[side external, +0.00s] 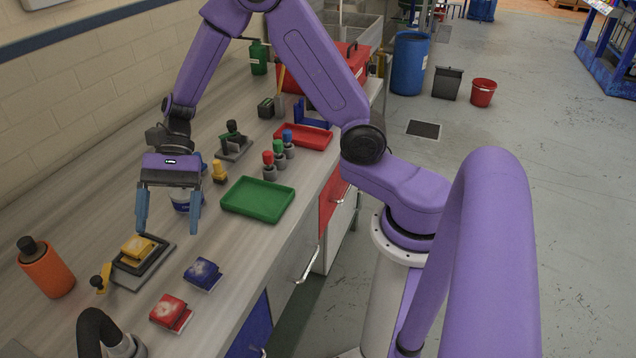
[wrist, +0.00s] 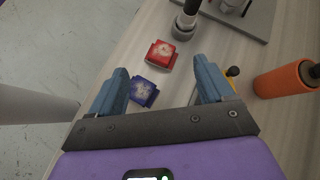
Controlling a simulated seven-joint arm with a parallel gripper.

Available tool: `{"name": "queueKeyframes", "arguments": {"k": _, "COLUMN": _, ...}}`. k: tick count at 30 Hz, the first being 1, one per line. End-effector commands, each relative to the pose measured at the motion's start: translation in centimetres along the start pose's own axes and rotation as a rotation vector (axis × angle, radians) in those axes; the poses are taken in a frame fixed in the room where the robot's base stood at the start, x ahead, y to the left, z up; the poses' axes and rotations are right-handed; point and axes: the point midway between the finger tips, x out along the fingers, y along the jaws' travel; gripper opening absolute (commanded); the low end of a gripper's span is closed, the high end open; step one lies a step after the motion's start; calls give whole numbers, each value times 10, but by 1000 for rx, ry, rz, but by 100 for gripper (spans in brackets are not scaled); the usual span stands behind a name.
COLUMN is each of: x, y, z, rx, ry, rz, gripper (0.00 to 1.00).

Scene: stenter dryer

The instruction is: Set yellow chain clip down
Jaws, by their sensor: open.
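The yellow chain clip (side external: 138,247) lies on a dark, flat plate (side external: 156,262) on the bench in the side view. My gripper (side external: 168,230) is above and slightly beyond the plate, fingers pointing down, spread wide and empty. The clip is apart from both fingers. In the wrist view my gripper (wrist: 160,66) shows its two blue fingers apart with nothing held. The yellow clip is not visible there. A blue clip (side external: 202,273) and a red clip (side external: 171,312) lie on the bench nearer the front edge; the wrist view also shows the blue one (wrist: 144,91) and the red one (wrist: 160,55).
A white-and-blue can stands behind my gripper. A green tray (side external: 258,198) and several stamp-like handles stand to the right. Bare bench lies between.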

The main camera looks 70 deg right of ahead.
Motion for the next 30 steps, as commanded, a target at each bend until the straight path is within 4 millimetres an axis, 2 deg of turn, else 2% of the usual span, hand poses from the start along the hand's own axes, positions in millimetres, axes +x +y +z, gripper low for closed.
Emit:
{"name": "queueKeyframes", "arguments": {"k": 1, "x": 2, "y": 16, "z": 13, "rx": -91, "ry": 24, "rz": 60, "gripper": 81}}
{"name": "queueKeyframes", "arguments": {"k": 3, "x": 5, "y": 39, "z": 27, "rx": -217, "ry": 56, "rz": 146, "gripper": 81}}
{"name": "queueKeyframes", "arguments": {"k": 7, "x": 6, "y": 83, "z": 48, "rx": -459, "ry": 110, "rz": 301, "gripper": 81}}
{"name": "queueKeyframes", "arguments": {"k": 12, "x": -2, "y": 137, "z": 64, "rx": -785, "ry": 172, "rz": 489, "gripper": 81}}
{"name": "queueKeyframes", "arguments": {"k": 18, "x": -19, "y": 192, "z": 72, "rx": -1181, "ry": 234, "rz": 693, "gripper": 81}}
{"name": "queueKeyframes", "arguments": {"k": 24, "x": -39, "y": 231, "z": 73, "rx": -1568, "ry": 286, "rz": 865, "gripper": 81}}
{"name": "queueKeyframes", "arguments": {"k": 30, "x": -51, "y": 249, "z": 72, "rx": -1819, "ry": 317, "rz": 966, "gripper": 81}}
